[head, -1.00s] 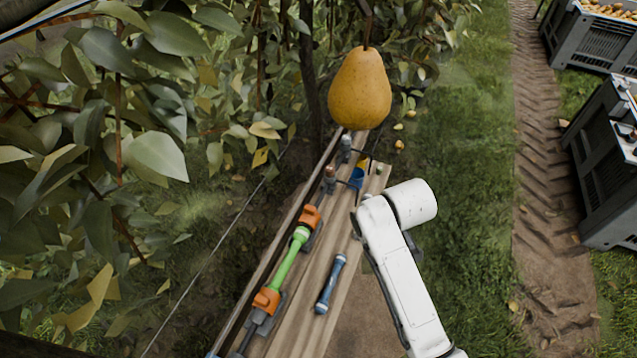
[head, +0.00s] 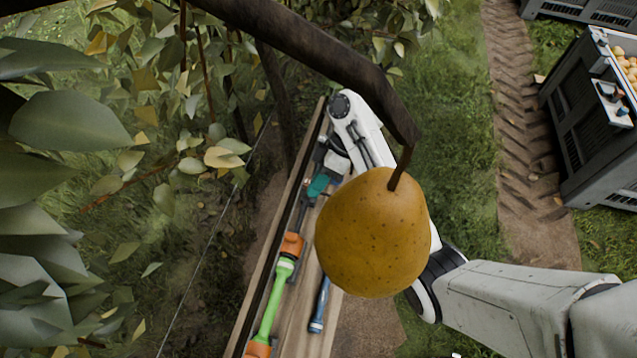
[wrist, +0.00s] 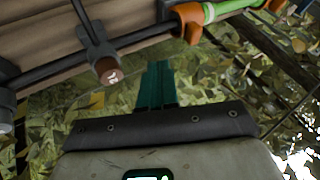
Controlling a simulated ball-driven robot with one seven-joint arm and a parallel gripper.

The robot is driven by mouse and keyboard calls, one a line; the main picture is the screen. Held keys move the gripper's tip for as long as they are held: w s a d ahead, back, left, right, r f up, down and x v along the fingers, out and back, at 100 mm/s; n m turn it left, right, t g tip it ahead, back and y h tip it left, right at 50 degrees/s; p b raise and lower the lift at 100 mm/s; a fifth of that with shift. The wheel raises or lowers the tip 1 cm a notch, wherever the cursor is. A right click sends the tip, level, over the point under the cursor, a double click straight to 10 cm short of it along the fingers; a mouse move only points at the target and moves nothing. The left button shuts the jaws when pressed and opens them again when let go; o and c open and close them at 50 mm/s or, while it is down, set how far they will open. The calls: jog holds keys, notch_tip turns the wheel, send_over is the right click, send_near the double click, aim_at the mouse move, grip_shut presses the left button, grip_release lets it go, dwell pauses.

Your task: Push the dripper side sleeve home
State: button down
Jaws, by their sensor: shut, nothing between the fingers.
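A green coupling (head: 272,300) lies along a dark pipe on the plank, with an orange sleeve (head: 291,246) at its far end and another orange sleeve (head: 257,348) at its near end. In the wrist view the far orange sleeve (wrist: 190,22) sits on the pipe beside the green coupling (wrist: 222,9). A brown-ended dripper (wrist: 107,70) stands off the pipe to its left. My gripper (head: 314,190) has teal fingers, shut and empty, just beyond the far sleeve. In the wrist view my gripper (wrist: 158,66) points at the pipe between dripper and sleeve; contact cannot be told.
A large pear (head: 372,235) hangs close to the head camera and hides part of my arm and the plank. A blue tube (head: 319,308) lies on the wooden plank (head: 296,325). Leaves crowd the left. Grey bins (head: 578,120) stand right, beyond open grass.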

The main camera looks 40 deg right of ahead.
aim_at(285, 250)
jog(key=s+a+f+p, duration=0.2)
jog(key=a+f, duration=0.3)
jog(key=a, duration=0.2)
jog(key=shift+s+a, duration=0.15)
jog(key=s+a+p, duration=0.2)
jog(key=a, duration=0.1)
jog(key=shift+s+a, duration=0.25)
jog(key=shift+s, duration=0.05)
jog(key=shift+a+f, duration=0.1)
